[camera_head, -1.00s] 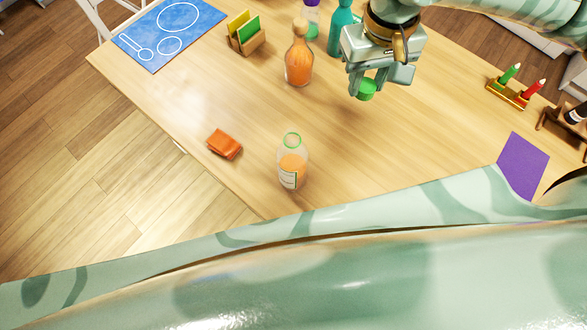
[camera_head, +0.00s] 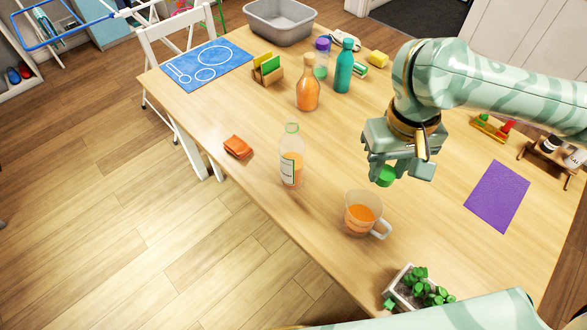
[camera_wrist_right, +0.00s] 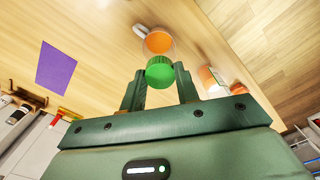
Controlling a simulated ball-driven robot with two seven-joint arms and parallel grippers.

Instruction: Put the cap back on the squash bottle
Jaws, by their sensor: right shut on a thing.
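The squash bottle (camera_head: 291,166) stands upright and uncapped on the table, clear with orange liquid, a label and a green ring at its neck. It shows partly at the right in the wrist view (camera_wrist_right: 208,78). My right gripper (camera_head: 398,173) is shut on the green cap (camera_head: 385,176) and holds it above the table, to the right of the bottle and apart from it. In the wrist view the cap (camera_wrist_right: 159,70) sits between the fingertips. My left gripper is not in view.
A glass mug (camera_head: 360,214) of orange drink stands in front of the right gripper. A planter (camera_head: 401,291) is at the near edge. An orange cloth (camera_head: 238,147) lies left of the bottle; an orange carafe (camera_head: 307,95) and teal bottle (camera_head: 344,68) stand behind. A purple mat (camera_head: 497,196) lies right.

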